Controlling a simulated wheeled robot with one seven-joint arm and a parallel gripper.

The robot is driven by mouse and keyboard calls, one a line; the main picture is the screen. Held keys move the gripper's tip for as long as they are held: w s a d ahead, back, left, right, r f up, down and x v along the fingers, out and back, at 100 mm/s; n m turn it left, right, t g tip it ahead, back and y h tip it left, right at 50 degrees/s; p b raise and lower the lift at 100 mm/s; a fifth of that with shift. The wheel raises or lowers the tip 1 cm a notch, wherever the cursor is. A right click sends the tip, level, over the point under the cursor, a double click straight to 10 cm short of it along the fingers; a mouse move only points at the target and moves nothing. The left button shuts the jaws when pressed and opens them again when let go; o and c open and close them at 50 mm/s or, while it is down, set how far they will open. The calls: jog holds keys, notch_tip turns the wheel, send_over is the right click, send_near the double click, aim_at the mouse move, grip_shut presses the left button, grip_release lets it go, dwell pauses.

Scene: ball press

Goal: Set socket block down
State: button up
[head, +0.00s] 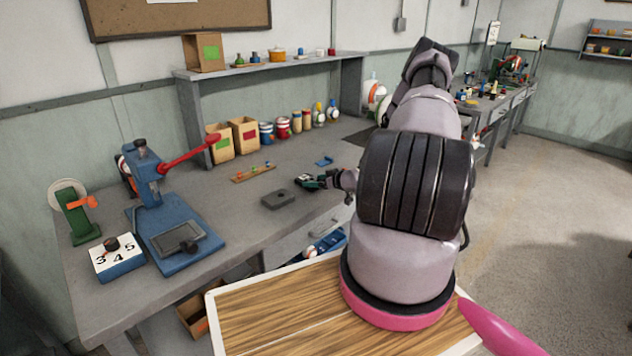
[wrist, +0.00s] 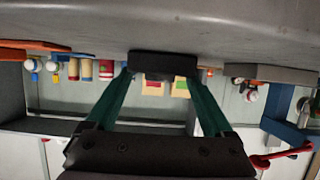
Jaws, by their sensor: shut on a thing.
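The socket block (wrist: 163,64) is a small dark block held between the two green fingers of my gripper (wrist: 162,75) in the wrist view. My gripper (head: 309,182) is shut on it, low over the workbench (head: 240,215) in the head view. There the block (head: 300,184) is small and partly hidden by the fingers. I cannot tell whether its underside touches the bench.
A flat grey block with a hole (head: 278,200) lies just left of my gripper. A rack of small coloured balls (head: 253,173) and a blue bracket (head: 324,160) lie behind. The blue press (head: 165,225) with its red lever stands left. Bare bench lies between press and grey block.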

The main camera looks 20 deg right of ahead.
jog(key=shift+f, duration=0.15)
jog(key=o, duration=1.2)
jog(key=shift+c, duration=0.2)
jog(key=shift+r, duration=0.2)
